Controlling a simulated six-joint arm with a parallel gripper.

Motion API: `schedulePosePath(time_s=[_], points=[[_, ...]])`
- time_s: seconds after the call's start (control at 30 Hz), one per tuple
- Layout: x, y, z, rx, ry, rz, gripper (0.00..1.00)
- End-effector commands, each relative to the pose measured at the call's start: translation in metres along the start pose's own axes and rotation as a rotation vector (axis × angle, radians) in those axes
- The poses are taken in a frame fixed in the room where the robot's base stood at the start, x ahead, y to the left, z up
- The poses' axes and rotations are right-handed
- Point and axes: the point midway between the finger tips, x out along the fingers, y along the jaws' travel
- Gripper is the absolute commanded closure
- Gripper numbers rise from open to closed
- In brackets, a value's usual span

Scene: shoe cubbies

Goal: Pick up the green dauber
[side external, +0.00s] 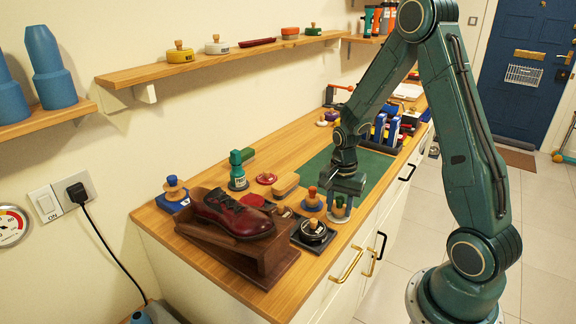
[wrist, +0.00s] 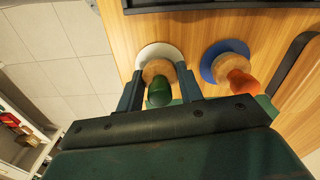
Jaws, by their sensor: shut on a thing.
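The green dauber (wrist: 159,93) has a green rounded tip, a pale wooden collar and a white round disc. In the wrist view it stands between the two fingers of my gripper (wrist: 160,73), which are shut on it. In the side external view the green dauber (side external: 339,210) is under my gripper (side external: 342,186), close to the counter's front edge. The fingers partly hide it there. I cannot tell whether its disc touches the counter.
An orange-tipped dauber (wrist: 239,80) on a blue disc stands just to the right in the wrist view. A round black tin (side external: 313,232) on a dark tray is close by. A red shoe (side external: 232,212) rests on a wooden stand (side external: 275,262). A green mat (side external: 372,172) lies behind my gripper.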

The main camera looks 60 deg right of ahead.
Motion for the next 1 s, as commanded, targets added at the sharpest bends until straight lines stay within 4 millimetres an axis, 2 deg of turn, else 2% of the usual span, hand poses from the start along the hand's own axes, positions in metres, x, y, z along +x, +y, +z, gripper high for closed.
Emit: schedulePosePath(time_s=[0.17,0.37,1.0], points=[[-0.012,-0.001,-0.001,0.0,0.002,-0.003,0.85],[-0.037,-0.001,-0.001,0.0,0.003,-0.004,0.85],[-0.165,0.001,0.0,0.0,0.003,-0.004,0.85]])
